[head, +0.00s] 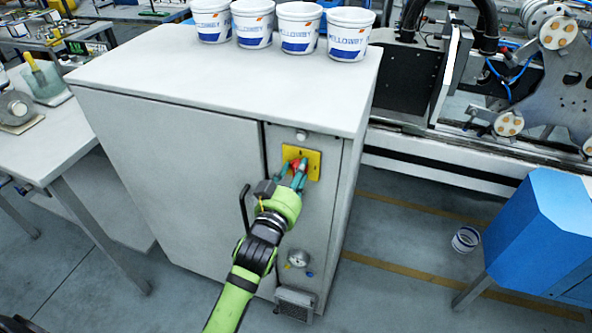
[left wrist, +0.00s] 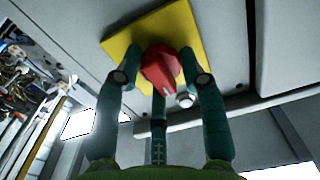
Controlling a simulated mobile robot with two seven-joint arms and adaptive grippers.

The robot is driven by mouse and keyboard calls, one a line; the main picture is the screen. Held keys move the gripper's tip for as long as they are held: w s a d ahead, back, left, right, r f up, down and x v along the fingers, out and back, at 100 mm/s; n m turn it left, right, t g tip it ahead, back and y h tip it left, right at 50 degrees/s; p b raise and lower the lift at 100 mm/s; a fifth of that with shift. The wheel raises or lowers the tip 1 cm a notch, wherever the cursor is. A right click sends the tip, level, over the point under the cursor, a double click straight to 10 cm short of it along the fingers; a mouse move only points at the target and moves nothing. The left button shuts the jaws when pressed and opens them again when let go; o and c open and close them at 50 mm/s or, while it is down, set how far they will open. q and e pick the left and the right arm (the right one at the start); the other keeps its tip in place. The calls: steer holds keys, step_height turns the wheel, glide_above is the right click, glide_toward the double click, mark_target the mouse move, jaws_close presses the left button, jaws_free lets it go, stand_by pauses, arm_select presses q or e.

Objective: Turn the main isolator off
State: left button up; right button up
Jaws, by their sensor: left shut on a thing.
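The main isolator is a red rotary knob (head: 295,163) on a yellow square plate (head: 314,160), on the narrow front panel of a grey cabinet. My left gripper (head: 293,172) reaches up to it from below and is shut on it. The fingers partly hide the knob in the head view. My right gripper is not in view.
White labelled tubs (head: 297,28) stand on the cabinet top (head: 180,60). A black door handle (head: 244,207) is left of my arm. A gauge (head: 298,258) sits low on the panel.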

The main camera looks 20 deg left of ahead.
arm_select(q)
steer(key=shift+f, duration=0.25)
steer(key=o, duration=1.1)
steer(key=shift+o, duration=0.2)
steer(key=shift+r, duration=0.1)
steer(key=s, duration=1.2)
steer(key=shift+a, duration=0.25)
